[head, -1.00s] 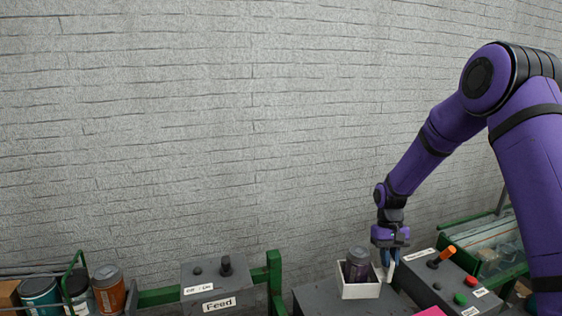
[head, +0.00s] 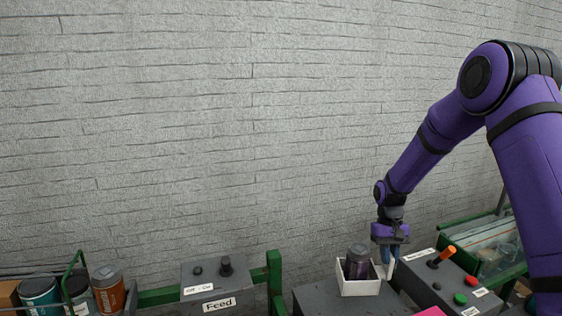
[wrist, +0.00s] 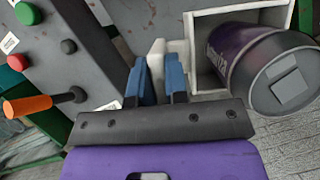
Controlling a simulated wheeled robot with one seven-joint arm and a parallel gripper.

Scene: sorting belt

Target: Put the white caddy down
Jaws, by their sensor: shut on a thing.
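The white caddy (head: 361,288) is an open square box at the right end of the grey surface in the head view. It also shows at the top right of the wrist view (wrist: 207,60). A dark purple can with a grey lid (head: 358,262) stands inside it and rises above the rim. My gripper (head: 391,263) is at the caddy's right side, pointing down. In the wrist view its blue fingers (wrist: 160,80) are shut on a white piece at the caddy's side. Whether the caddy's underside touches the surface is hard to tell.
A grey control box (head: 455,284) with an orange lever and green and red buttons stands close to the right of my gripper. A "Feed" box (head: 222,284) is left of centre. Several cans stand at the far left, including an orange one (head: 109,292). Grey surface (head: 320,299) is bare left of the caddy.

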